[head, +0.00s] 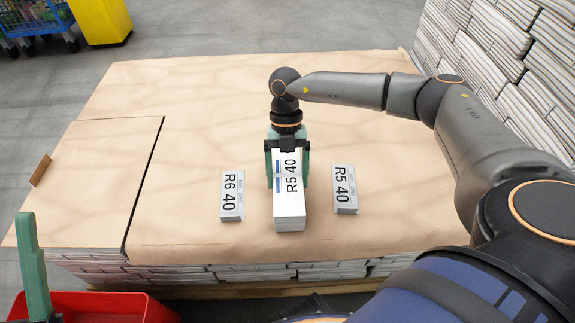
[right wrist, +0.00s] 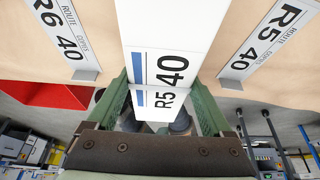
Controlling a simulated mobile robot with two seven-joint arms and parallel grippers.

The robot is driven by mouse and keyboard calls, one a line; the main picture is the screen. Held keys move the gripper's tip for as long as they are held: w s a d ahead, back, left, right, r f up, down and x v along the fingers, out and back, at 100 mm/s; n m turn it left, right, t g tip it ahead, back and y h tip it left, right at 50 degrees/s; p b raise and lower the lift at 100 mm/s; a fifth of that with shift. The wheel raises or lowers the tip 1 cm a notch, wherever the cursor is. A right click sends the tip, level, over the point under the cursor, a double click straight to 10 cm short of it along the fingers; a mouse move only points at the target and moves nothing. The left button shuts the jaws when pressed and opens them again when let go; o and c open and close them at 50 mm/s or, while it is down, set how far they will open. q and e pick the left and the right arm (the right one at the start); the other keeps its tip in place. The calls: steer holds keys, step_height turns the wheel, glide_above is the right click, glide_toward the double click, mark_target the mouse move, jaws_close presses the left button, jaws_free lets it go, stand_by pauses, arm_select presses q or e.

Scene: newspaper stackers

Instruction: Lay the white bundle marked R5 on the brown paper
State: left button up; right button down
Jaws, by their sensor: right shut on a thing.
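The white bundle marked R5 40 (head: 289,205) is between the green fingers of my right gripper (head: 287,165), which is shut on it. In the right wrist view the bundle (right wrist: 170,35) runs out from between the fingers, its label facing up in the head view. The brown paper (head: 330,95) covers a wide stack under it. I cannot tell whether the bundle touches the paper or hangs just above it. One green finger of my left gripper (head: 33,268) shows at the lower left; its opening does not show.
A grey R6 40 plate (head: 232,195) lies left of the bundle, and a grey R5 40 plate (head: 344,190) lies right of it. A red bin (head: 95,306) stands at the front left. Tall newspaper stacks (head: 500,50) rise at the right. The paper's far part is clear.

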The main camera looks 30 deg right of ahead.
jaws_free()
steer(key=shift+f, duration=0.1)
